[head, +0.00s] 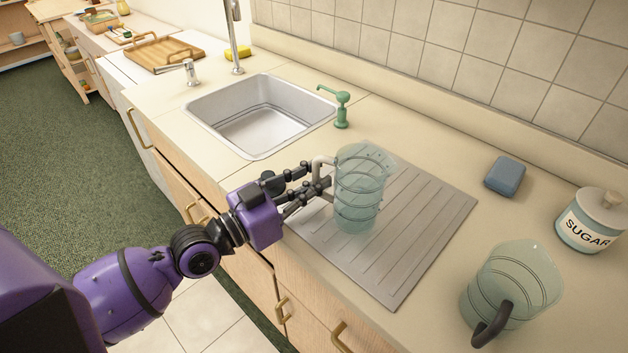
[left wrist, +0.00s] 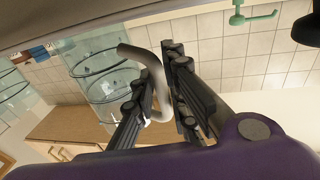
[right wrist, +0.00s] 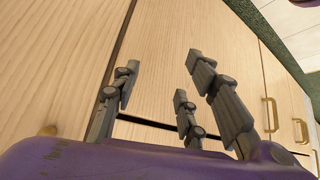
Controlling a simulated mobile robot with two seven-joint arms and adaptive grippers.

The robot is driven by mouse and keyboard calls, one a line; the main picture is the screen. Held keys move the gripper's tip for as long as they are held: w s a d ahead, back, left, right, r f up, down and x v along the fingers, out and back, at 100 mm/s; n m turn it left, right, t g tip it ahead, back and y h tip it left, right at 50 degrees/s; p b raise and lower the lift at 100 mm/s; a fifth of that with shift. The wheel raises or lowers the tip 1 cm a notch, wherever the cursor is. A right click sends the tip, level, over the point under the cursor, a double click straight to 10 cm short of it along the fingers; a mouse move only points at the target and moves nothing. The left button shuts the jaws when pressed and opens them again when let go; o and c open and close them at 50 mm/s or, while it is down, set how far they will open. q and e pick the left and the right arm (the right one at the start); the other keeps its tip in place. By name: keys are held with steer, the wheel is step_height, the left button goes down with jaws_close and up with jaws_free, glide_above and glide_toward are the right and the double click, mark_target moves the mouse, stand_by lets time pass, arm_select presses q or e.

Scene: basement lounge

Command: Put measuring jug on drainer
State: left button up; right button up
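A clear, blue-tinted measuring jug (head: 358,192) with a pale grey handle is upright over the ribbed grey drainer (head: 420,232). Whether its base touches the drainer is hard to tell. My left gripper (head: 322,184) is at the jug's handle side. In the left wrist view, the fingers of my left gripper (left wrist: 158,98) are closed about the grey handle (left wrist: 152,70), with the jug (left wrist: 98,75) beyond. A second clear jug (head: 520,280) with a dark handle stands on the counter right of the drainer. My right gripper (right wrist: 168,95) is open and empty before wooden cabinet fronts.
The metal sink (head: 255,115) lies left of the drainer, with a green soap dispenser (head: 341,105) behind. A blue sponge-like block (head: 505,176) and a sugar jar (head: 590,222) stand at the right. The drainer's right part is bare.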

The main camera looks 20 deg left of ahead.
arm_select(q)
steer(key=shift+o, duration=1.3)
steer(key=shift+r, duration=0.15)
steer(key=shift+s+a, duration=0.2)
steer(key=shift+s, duration=0.1)
steer(key=b+v, duration=0.2)
steer(key=v, duration=0.9)
steer(key=shift+s, duration=0.2)
steer(key=shift+a, duration=0.1)
